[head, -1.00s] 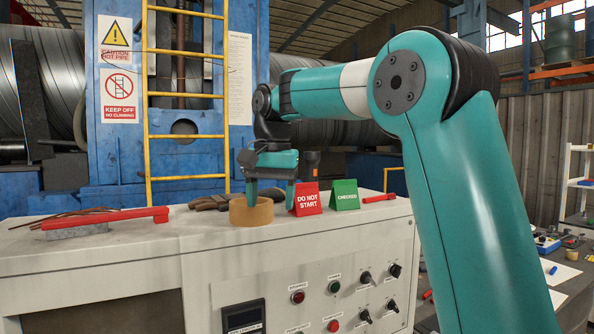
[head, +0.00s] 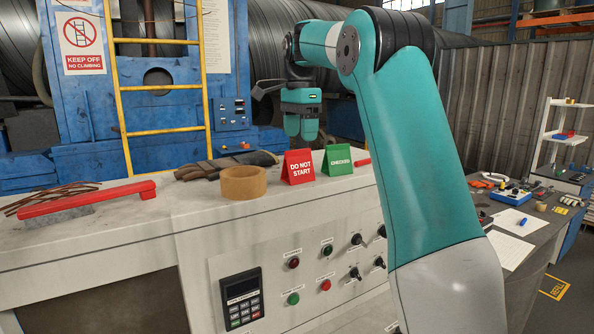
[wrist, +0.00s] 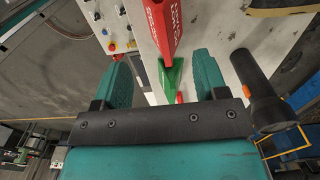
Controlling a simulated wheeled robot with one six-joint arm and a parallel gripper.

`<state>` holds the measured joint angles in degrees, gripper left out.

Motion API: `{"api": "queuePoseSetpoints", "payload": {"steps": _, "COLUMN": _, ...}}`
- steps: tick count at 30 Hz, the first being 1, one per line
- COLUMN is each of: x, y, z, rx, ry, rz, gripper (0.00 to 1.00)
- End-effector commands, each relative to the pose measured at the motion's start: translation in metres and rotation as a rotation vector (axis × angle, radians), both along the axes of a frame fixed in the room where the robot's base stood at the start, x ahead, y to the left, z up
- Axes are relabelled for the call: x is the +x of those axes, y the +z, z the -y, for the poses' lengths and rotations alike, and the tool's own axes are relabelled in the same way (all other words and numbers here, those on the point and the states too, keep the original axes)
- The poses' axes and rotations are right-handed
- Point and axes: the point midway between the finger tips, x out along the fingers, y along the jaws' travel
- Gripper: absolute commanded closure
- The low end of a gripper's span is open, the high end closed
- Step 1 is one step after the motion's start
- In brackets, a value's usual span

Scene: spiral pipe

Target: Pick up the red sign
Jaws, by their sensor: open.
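The red sign (head: 298,167), a folded tent reading "DO NOT START", stands upright on the pale console top, between a tape roll and a green "CHECKED" sign (head: 338,160). My gripper (head: 301,132) hangs above the red sign in the head view, fingers down; its depth relative to the sign is hard to judge there. In the wrist view my gripper (wrist: 163,62) is open, with its fingers wide apart and nothing held. There the red sign (wrist: 163,22) lies beyond the fingertips, and the green sign (wrist: 171,76) shows between the fingers.
The tan tape roll (head: 243,182) is left of the red sign, with dark gloves (head: 225,165) behind it. A red-handled brush (head: 88,200) lies farther left. A yellow ladder (head: 163,130) rises behind the console.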

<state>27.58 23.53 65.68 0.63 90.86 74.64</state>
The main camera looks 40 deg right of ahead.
Motion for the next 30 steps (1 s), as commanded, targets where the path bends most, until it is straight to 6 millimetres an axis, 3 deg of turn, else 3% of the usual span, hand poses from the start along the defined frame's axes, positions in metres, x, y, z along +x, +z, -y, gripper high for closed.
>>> {"api": "queuePoseSetpoints", "payload": {"steps": 3, "x": 0.0, "y": -0.017, "z": -0.001, "rx": 0.0, "ry": 0.003, "rz": -0.002, "gripper": 0.34}}
{"api": "queuePoseSetpoints", "payload": {"steps": 11, "x": 0.003, "y": -0.036, "z": -0.003, "rx": 0.002, "ry": 0.006, "rz": -0.003, "gripper": 0.34}}
{"api": "queuePoseSetpoints", "payload": {"steps": 18, "x": 0.007, "y": -0.071, "z": -0.003, "rx": 0.0, "ry": 0.006, "rz": -0.002, "gripper": 0.34}}
{"api": "queuePoseSetpoints", "payload": {"steps": 27, "x": 0.007, "y": -0.078, "z": -0.003, "rx": 0.0, "ry": 0.006, "rz": 0.001, "gripper": 0.34}}
{"api": "queuePoseSetpoints", "payload": {"steps": 30, "x": 0.007, "y": -0.078, "z": -0.003, "rx": 0.0, "ry": 0.006, "rz": 0.001, "gripper": 0.57}}
